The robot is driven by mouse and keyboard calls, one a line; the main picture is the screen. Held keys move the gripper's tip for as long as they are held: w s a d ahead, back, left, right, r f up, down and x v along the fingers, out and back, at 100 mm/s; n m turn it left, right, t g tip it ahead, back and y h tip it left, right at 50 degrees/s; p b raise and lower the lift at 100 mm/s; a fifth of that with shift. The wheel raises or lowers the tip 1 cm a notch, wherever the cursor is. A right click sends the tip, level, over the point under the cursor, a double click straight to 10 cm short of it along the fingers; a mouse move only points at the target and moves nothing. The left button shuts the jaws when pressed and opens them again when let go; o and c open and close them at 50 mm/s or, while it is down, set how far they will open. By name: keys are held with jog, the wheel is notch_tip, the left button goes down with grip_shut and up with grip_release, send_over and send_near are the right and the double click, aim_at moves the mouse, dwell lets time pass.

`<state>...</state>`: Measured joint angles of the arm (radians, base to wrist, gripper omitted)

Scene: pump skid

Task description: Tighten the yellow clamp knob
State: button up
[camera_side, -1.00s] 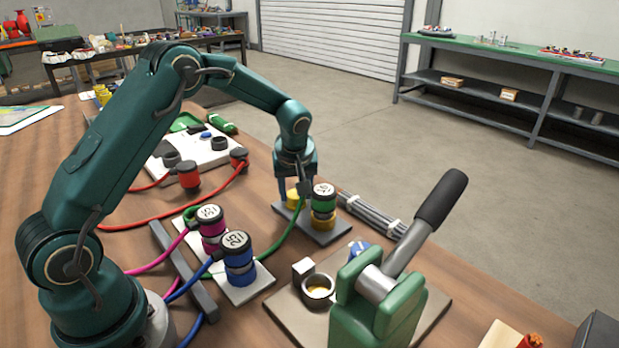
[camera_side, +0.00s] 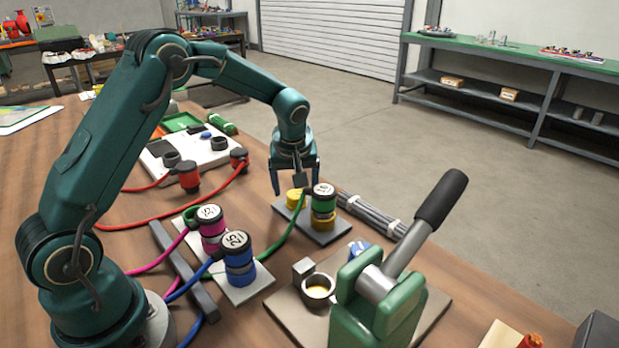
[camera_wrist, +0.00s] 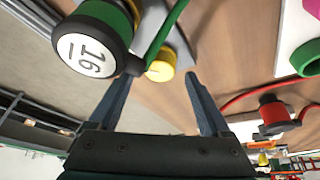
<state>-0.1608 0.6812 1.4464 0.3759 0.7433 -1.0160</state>
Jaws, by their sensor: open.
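The yellow clamp knob (camera_side: 296,199) stands on a grey plate (camera_side: 325,236), just left of the black-capped green and yellow coupling (camera_side: 324,208). My gripper (camera_side: 296,188) is above the knob, fingers pointing down and spread on either side of it, holding nothing. In the wrist view, the yellow knob (camera_wrist: 161,67) shows beyond and between the open fingertips (camera_wrist: 160,76), with a dark mark on its top. There the coupling (camera_wrist: 88,48), its cap marked 16, is close to the left finger. Whether a fingertip touches the knob cannot be told.
A green hose (camera_side: 288,235) runs from beside the knob toward the front left. Magenta (camera_side: 210,228) and blue (camera_side: 238,258) couplings stand nearer the camera. A cable bundle (camera_side: 372,214) lies right of the plate. A green lever press (camera_side: 385,300) stands in front right.

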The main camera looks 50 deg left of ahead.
jog(key=shift+v, duration=1.45)
jog(key=s+d+r+m+t, duration=0.1)
jog(key=s+d+r, duration=0.1)
jog(key=r, duration=0.2)
jog(key=s+d+r+t+h, duration=0.1)
jog(key=s+r, duration=0.2)
jog(key=r, duration=0.2)
jog(key=s+d+r+m+t, duration=0.1)
jog(key=s+d+r, duration=0.1)
jog(key=r, duration=0.2)
jog(key=s+d+f+m+h, duration=0.1)
jog(key=s+d+f+m, duration=0.1)
jog(key=s, duration=0.5)
jog(key=s+d+f+m+h, duration=0.1)
jog(key=s+d+f+m, duration=0.1)
jog(key=s+d+m, duration=0.2)
jog(key=s+m, duration=0.2)
jog(key=s, duration=0.2)
jog(key=shift+f+m+h, duration=0.25)
jog(key=shift+m+h, duration=0.05)
